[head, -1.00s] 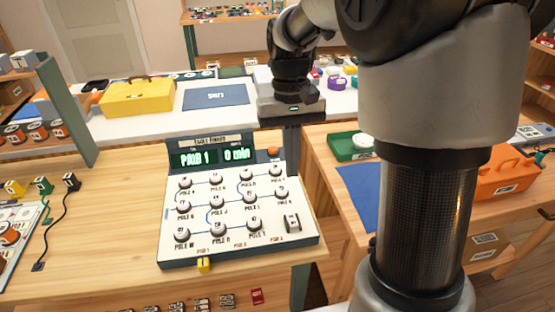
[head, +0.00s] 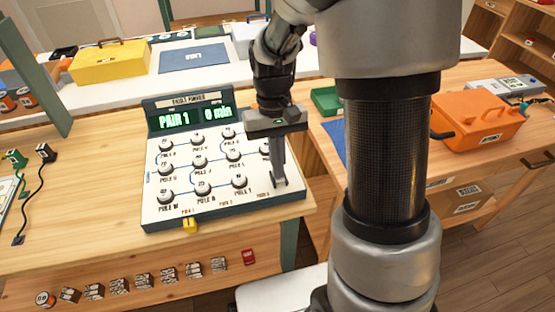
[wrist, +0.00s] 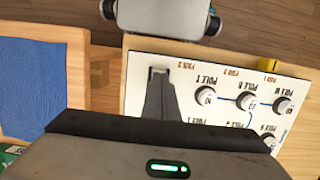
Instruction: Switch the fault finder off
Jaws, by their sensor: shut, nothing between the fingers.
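The fault finder (head: 160,212) is a white sloped panel in a dark case, with rows of black-and-white knobs joined by blue lines. Its display (head: 190,117) is lit green and reads "PAIR 1" and "0 min". My gripper (head: 279,183) is shut and empty, pointing down at the panel's lower right corner, where the rocker switch is. The fingers cover most of the switch in the head view. In the wrist view the fingertips (wrist: 158,78) are at the switch; I cannot tell whether they touch it or which way it is tipped.
A yellow tag (head: 190,225) sits at the panel's front edge. Several small blocks line the lower shelf by a red one (head: 249,257). An orange toolbox (head: 478,122) stands on the right table, beyond a gap. Black cables (head: 35,190) lie at the left.

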